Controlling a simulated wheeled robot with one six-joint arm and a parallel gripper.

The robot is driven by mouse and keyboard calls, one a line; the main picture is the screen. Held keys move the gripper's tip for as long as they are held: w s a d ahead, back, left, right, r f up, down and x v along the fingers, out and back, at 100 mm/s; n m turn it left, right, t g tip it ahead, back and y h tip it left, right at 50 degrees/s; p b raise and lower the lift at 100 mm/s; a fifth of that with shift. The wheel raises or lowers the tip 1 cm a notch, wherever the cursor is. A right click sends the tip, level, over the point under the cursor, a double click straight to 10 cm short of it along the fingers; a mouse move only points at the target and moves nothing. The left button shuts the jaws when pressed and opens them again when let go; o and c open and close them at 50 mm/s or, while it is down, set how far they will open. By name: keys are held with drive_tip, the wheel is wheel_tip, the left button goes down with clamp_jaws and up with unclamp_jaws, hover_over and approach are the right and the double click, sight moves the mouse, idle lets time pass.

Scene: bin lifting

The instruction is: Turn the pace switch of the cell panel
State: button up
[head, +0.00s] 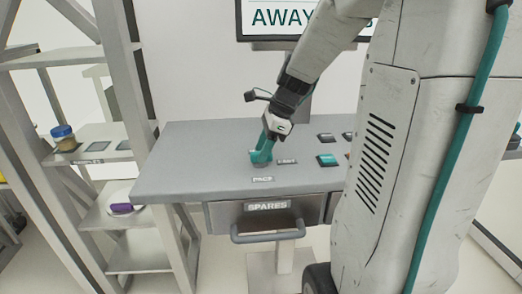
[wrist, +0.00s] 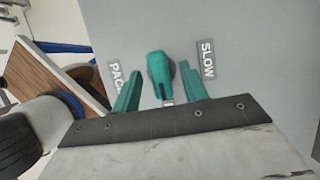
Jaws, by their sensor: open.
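The pace switch (wrist: 160,75) is a teal knob with a dark mark, on the grey panel top (wrist: 225,30). In the wrist view it stands between the two teal fingers of my gripper (wrist: 163,88), with a visible gap on each side. A PACE label (wrist: 117,72) is left of it and a SLOW label (wrist: 207,59) right of it. In the head view my gripper (head: 262,151) points down at the cell panel (head: 205,160), just behind the PACE label (head: 262,180). The fingers are open. The switch is mostly hidden there by the gripper.
A green button (head: 327,160) and dark buttons sit right of my gripper. A SPARES drawer (head: 222,217) with a grey handle (head: 268,237) is under the panel. A rack (head: 115,180) at the left holds a blue-lidded jar (head: 63,138) and a purple item (head: 121,208). A screen (head: 262,20) stands behind.

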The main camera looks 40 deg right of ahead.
drive_tip(key=shift+a+f, duration=0.1)
drive_tip(key=shift+f, duration=0.3)
drive_tip(key=shift+w, duration=0.1)
clamp_jaws()
